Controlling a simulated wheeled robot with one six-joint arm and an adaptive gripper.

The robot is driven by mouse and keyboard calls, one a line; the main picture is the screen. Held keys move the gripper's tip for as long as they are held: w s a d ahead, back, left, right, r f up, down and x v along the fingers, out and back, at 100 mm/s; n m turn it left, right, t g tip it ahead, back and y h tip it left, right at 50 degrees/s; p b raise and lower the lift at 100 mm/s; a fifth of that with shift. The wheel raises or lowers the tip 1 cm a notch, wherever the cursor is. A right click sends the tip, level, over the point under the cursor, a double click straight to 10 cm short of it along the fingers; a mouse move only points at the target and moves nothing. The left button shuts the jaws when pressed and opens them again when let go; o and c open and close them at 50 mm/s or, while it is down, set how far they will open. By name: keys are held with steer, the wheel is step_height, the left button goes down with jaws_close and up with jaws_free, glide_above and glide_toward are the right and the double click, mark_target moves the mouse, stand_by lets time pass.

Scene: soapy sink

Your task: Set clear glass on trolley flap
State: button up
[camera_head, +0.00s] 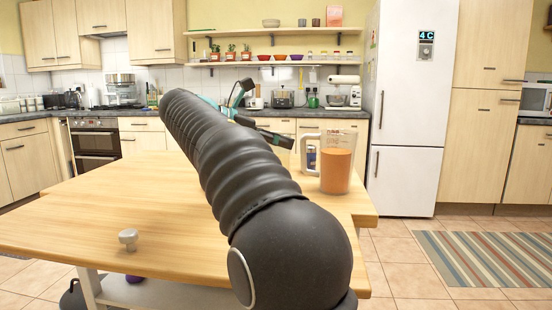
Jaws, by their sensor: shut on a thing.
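My gripper (268,137) is at the far end of my black arm, over the far part of the wooden trolley top (330,215). Its dark and teal parts show partly behind the arm. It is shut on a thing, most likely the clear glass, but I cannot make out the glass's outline. The nearer wooden leaf (90,225) looks like the trolley flap. It is raised level and bare except for a small pale knob-like piece (128,238).
A clear jug of orange liquid (336,170) stands right of my gripper, near the right edge. A small blue item (311,158) is behind its handle. Counters, shelves and a fridge (409,120) line the back. A striped rug (490,262) lies right.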

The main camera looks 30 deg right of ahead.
steer(key=shift+w+f, duration=0.15)
steer(key=shift+w, duration=0.15)
steer(key=shift+f, duration=0.3)
steer(key=shift+f+b, duration=0.45)
steer(key=shift+f, duration=0.2)
steer(key=shift+f+p, duration=0.45)
steer(key=shift+f, duration=0.4)
steer(key=shift+f, duration=0.2)
steer(key=o, duration=1.3)
steer(key=shift+o, duration=0.2)
steer(key=shift+f+b, duration=0.2)
steer(key=shift+b, duration=0.25)
